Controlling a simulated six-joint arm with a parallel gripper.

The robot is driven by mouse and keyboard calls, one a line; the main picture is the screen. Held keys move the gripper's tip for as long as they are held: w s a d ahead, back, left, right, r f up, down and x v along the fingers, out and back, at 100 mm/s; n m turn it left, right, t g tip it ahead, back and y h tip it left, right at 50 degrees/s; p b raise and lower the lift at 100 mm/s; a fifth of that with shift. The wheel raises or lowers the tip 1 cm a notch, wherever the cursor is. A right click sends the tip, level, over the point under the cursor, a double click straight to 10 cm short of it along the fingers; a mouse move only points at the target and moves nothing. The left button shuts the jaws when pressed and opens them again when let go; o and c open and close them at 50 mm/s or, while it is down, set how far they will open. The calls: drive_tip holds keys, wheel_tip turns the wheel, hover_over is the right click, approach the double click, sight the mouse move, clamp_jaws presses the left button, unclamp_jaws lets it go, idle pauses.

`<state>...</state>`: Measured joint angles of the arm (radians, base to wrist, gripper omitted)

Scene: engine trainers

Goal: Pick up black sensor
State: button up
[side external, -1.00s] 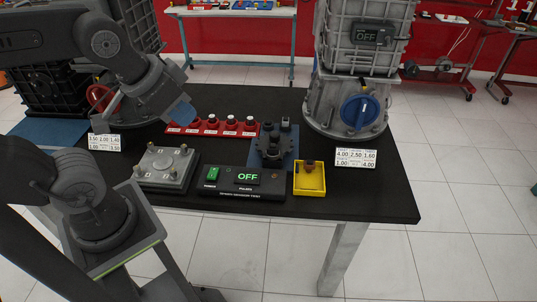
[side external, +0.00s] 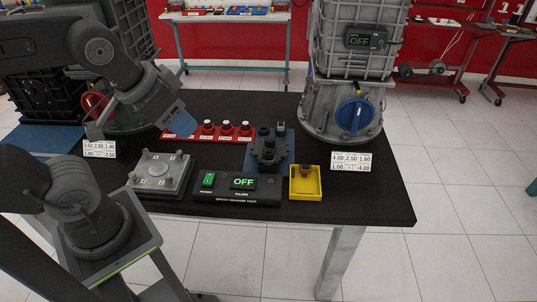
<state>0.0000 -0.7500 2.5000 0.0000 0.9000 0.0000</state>
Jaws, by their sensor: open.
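A blue stand (side external: 284,163) on the black bench holds a large black part (side external: 267,151) and smaller dark upright pieces, one of them a black piece with a pale top (side external: 280,128). I cannot tell which of these is the black sensor. A red rack (side external: 170,134) to its left holds several small dark round parts with white or red tops. My gripper (side external: 179,122), with a blue tip, hangs above the rack's left end, left of the blue stand. It is open, and I see nothing held in it.
A yellow tray (side external: 296,192) holds a brown part (side external: 306,172). A black test box (side external: 238,198) reading OFF and a grey plate with posts (side external: 160,172) are in front. A large grey engine housing (side external: 342,110) stands behind right. The bench's right front is clear.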

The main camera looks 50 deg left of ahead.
drive_tip(key=o, duration=0.4)
drive_tip(key=n+g+y, duration=0.3)
drive_tip(key=n, duration=0.6)
hover_over(268, 150)
drive_tip(key=s+d, duration=0.1)
drive_tip(key=d, duration=0.1)
wheel_tip(268, 150, down, 20)
drive_tip(key=shift+t, duration=0.3)
drive_tip(key=shift+s+x, duration=0.15)
drive_tip(key=shift+x, duration=1.3)
drive_tip(key=shift+s+x, duration=0.15)
drive_tip(key=shift+x, duration=1.25)
